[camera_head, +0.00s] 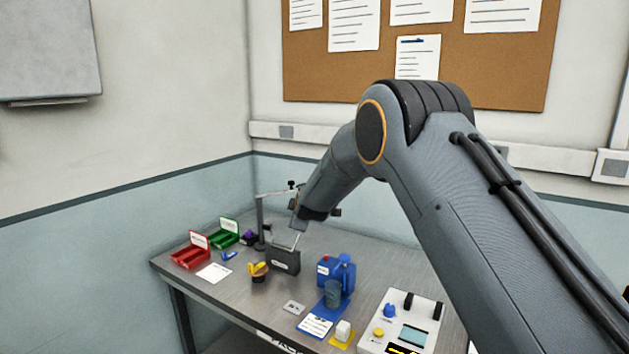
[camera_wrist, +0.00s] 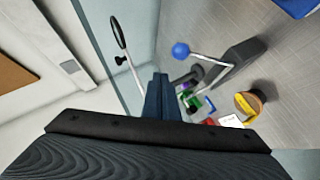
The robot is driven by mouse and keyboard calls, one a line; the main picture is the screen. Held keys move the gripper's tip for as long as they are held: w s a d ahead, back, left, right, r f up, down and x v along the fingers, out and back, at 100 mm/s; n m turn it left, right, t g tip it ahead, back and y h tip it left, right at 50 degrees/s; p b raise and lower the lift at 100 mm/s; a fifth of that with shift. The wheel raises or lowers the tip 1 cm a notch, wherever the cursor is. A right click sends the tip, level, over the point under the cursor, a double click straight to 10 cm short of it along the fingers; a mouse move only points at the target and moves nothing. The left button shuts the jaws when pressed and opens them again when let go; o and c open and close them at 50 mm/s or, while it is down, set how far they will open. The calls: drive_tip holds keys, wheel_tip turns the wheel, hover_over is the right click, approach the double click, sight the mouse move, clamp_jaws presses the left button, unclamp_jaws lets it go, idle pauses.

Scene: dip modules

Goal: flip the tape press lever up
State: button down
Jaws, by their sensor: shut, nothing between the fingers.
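The tape press appears to be a dark grey box (camera_head: 284,262) on the table, seen also in the wrist view (camera_wrist: 240,57). A thin metal lever (camera_head: 296,240) rises at a slant from it. In the wrist view the lever (camera_wrist: 206,59) ends in a blue ball knob (camera_wrist: 180,50); the knob is hard to make out in the head view. My gripper (camera_head: 299,224) is above the press, near the lever's upper end. In the wrist view my gripper (camera_wrist: 160,78) is shut and empty, with the knob just beyond its fingertips. I cannot tell whether they touch.
A thin stand (camera_head: 260,222) rises close behind the press. A yellow-topped brown item (camera_head: 258,271) sits to its left. Red (camera_head: 188,257) and green (camera_head: 223,240) bins stand at the far left. A blue device (camera_head: 337,272) and a white panel (camera_head: 403,325) are to the right.

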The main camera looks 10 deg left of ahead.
drive_tip(key=s+d+r+b, duration=0.4)
drive_tip(key=s+d+r, duration=0.5)
drive_tip(key=s+r, duration=0.3)
drive_tip(key=shift+s+r, duration=0.25)
drive_tip(key=shift+r, duration=0.35)
drive_tip(key=s+d+f+m+g+h+b, duration=0.1)
drive_tip(key=s+d+f+m+g+h, duration=0.1)
drive_tip(key=s+d+f+m, duration=0.45)
drive_tip(key=s+d+f+m+g+h+b, duration=0.15)
drive_tip(key=s+d+f, duration=0.25)
drive_tip(key=d+f, duration=0.65)
drive_tip(key=s+d+f+m+g+h, duration=0.1)
drive_tip(key=s+d+f+m+g, duration=0.2)
drive_tip(key=s+d, duration=0.5)
drive_tip(key=s+d+f+m+g+h+b, duration=0.1)
drive_tip(key=s+d+f+m+g, duration=0.2)
drive_tip(key=s, duration=1.2)
drive_tip(key=d+f+m, duration=0.2)
drive_tip(key=d+m, duration=0.2)
drive_tip(key=d, duration=0.2)
drive_tip(key=shift+s+d+f, duration=0.2)
drive_tip(key=shift+d+f, duration=0.05)
drive_tip(key=shift+f, duration=0.15)
